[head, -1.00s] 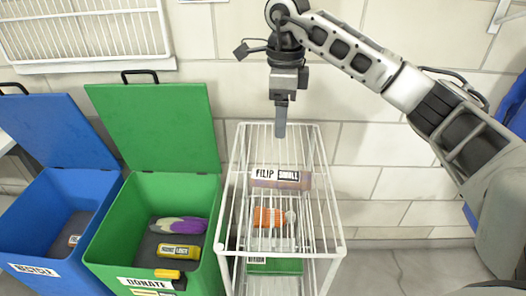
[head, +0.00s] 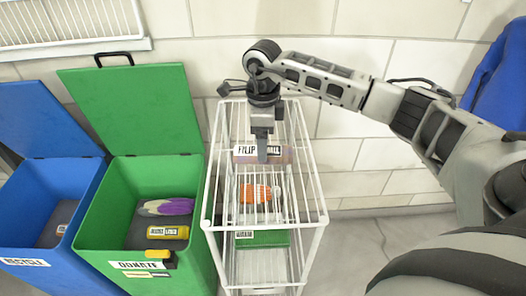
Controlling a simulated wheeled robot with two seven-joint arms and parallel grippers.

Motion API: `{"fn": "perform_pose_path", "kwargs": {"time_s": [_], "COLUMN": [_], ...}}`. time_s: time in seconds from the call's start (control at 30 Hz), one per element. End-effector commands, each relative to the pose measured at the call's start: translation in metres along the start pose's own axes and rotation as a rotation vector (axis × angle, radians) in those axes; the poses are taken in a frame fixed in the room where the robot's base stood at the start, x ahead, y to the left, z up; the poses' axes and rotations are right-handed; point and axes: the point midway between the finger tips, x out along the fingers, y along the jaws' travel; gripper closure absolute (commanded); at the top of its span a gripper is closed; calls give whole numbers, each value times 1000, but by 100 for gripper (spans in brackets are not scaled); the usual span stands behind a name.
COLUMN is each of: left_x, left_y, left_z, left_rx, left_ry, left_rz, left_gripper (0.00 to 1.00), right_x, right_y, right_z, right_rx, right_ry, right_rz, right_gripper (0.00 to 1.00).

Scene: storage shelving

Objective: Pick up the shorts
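I cannot pick out the shorts for certain. A blue cloth-like thing (head: 497,75) is at the upper right edge, partly cut off, and I cannot tell what it is. My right gripper (head: 262,155) points down over the white wire shelf rack (head: 322,190). Its fingers overlap the label of a box marked FILIP (head: 282,155) on the rack. I cannot tell whether they touch it or are open. My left gripper is not in view.
An orange item (head: 255,194) and a green item (head: 262,239) are lower in the rack. The open green DONATE bin (head: 95,220) holds a purple-and-grey item (head: 168,207) and a yellow item (head: 167,232). A blue bin (head: 25,200) stands left of it.

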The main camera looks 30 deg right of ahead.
Motion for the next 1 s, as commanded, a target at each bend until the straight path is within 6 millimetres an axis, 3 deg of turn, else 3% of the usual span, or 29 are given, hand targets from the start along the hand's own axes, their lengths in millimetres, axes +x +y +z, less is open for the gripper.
{"fn": "perform_pose_path", "kwargs": {"time_s": [0.2, 0.47, 0.67, 1.0], "left_x": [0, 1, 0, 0], "left_y": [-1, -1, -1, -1], "left_z": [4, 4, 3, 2], "left_rx": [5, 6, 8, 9], "left_ry": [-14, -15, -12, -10], "left_rz": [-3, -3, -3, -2], "left_gripper": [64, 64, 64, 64], "right_x": [27, 30, 30, 28], "right_y": [3, 2, 2, 2], "right_z": [0, 0, 0, 0], "right_rx": [0, 0, 0, 0], "right_ry": [0, 0, 0, -2], "right_rz": [1, -1, 0, -1], "right_gripper": [27, 27, 78, 78]}}
